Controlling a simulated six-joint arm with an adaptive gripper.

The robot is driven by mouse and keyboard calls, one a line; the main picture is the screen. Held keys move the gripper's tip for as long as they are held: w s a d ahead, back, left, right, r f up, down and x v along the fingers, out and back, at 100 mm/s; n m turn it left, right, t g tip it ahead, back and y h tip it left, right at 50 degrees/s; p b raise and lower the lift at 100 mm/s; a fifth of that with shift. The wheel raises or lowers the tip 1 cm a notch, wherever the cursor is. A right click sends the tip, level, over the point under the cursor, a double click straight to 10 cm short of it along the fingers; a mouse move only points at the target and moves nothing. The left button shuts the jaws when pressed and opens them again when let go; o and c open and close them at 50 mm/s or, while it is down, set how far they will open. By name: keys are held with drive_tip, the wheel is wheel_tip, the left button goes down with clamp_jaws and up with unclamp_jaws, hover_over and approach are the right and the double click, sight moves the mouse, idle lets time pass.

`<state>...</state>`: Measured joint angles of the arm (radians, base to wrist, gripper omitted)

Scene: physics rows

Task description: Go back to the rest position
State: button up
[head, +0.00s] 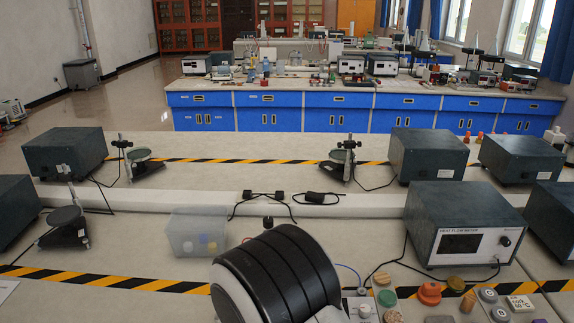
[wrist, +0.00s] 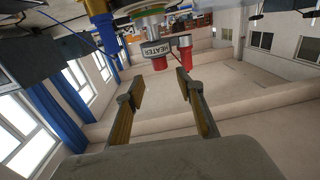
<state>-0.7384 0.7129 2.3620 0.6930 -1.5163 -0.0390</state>
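My gripper (wrist: 160,83) shows in the wrist view. Its two fingers stand apart and only open space shows between them. Beyond the fingertips, near the top of the wrist view, is a device labelled HEATER (wrist: 154,48) with red parts (wrist: 185,58) beside and below it. I cannot tell its exact distance from the fingertips. I cannot make out the gripper's fingers in the head view. A large dark ribbed cylinder (head: 275,275), which I cannot identify for sure, hides part of the bench at the front of the head view.
On the bench are a clear box (head: 197,232) with small items, a heat flow meter (head: 462,235), dark instrument boxes (head: 66,152), stands with discs (head: 143,155), and cables. Several small pieces, including a red-orange one (head: 430,292), lie at front right. Blue cabinets (head: 350,112) stand behind.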

drive_tip(key=s+d+r+g+y, duration=0.1)
drive_tip(key=d+r+g+y, duration=0.1)
drive_tip(key=d+r+g, duration=0.5)
drive_tip(key=s+d+r+g+h, duration=0.1)
drive_tip(key=s+d, duration=0.5)
drive_tip(key=s, duration=0.3)
drive_tip(key=s+d+r+g+h, duration=0.1)
drive_tip(key=s+d, duration=0.4)
drive_tip(key=s, duration=0.5)
drive_tip(key=s+d+r+g+h, duration=0.1)
drive_tip(key=s+d+r+g, duration=0.1)
drive_tip(key=s+d, duration=0.4)
drive_tip(key=s+g, duration=0.1)
drive_tip(key=s, duration=0.3)
drive_tip(key=shift+d+r, duration=0.3)
drive_tip(key=shift+r, duration=0.1)
